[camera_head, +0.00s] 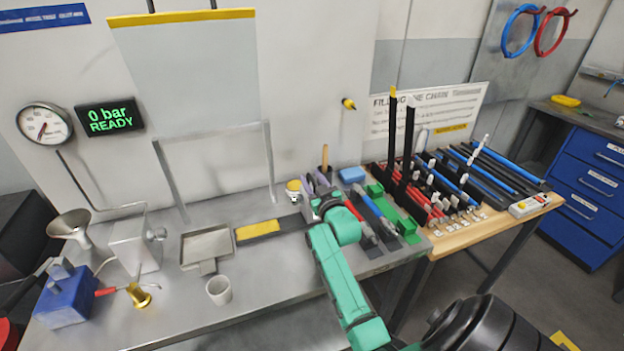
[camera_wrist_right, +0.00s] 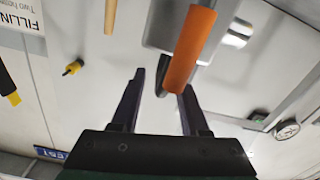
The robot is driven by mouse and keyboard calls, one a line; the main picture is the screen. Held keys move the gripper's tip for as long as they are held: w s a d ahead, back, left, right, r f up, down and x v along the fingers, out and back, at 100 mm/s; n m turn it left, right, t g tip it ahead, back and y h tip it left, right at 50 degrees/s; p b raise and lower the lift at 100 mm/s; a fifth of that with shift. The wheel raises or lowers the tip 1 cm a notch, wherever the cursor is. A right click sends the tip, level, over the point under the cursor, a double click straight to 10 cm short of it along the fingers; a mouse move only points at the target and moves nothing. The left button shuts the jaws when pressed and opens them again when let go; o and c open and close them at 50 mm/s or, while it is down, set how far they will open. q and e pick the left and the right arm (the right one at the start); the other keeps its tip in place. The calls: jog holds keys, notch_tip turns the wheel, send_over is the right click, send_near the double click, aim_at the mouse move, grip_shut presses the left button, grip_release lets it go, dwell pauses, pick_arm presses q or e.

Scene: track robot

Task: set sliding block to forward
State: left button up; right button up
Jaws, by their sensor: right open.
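My right gripper (camera_head: 318,188) is over the back of the steel bench, its green arm reaching up from the bottom. In the right wrist view its two dark fingers (camera_wrist_right: 163,85) stand apart. An orange-handled tool (camera_wrist_right: 190,50) shows beyond them, its lower end near the right finger; I cannot tell if they touch. A yellow block (camera_head: 257,228) sits on a dark flat strip on the bench, left of the gripper. It may be the sliding block, but I cannot tell for sure. My left gripper is in neither view.
Left of the strip are a metal tray (camera_head: 207,248), a white cup (camera_head: 219,290), a brass piece (camera_head: 139,295) and a blue box (camera_head: 66,300). A green rack (camera_head: 400,222) is at the right. A wooden table (camera_head: 490,222) with bars adjoins. The front bench edge is mostly clear.

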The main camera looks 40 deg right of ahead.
grip_shut()
dwell(1.3)
